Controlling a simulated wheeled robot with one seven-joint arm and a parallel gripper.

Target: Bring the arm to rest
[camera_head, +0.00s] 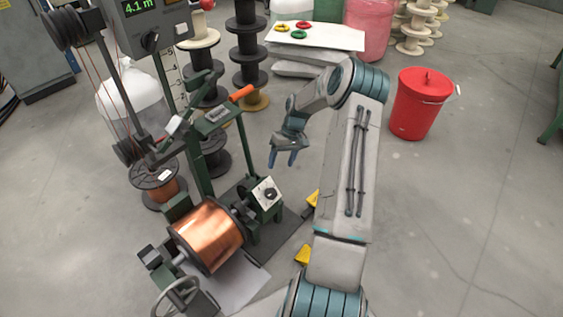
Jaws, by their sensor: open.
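My arm rises from the bottom of the view, bends at its upper joint and reaches to the left. My gripper (283,158) hangs from its end with the fingers pointing down. The two fingertips are apart, with nothing between them. It is in the air, to the right of the green winding machine (197,150) and apart from it as seen here. A large copper spool (207,236) lies on its side in the machine, below and left of my gripper.
A smaller copper spool (155,180) stands at left. Stacked dark spools (248,50) stand behind. A white-topped stack (318,37) holds coloured rings. A red lidded bin (418,105) stands right of my arm. Yellow pieces (303,254) lie near my arm's base. Floor at right is clear.

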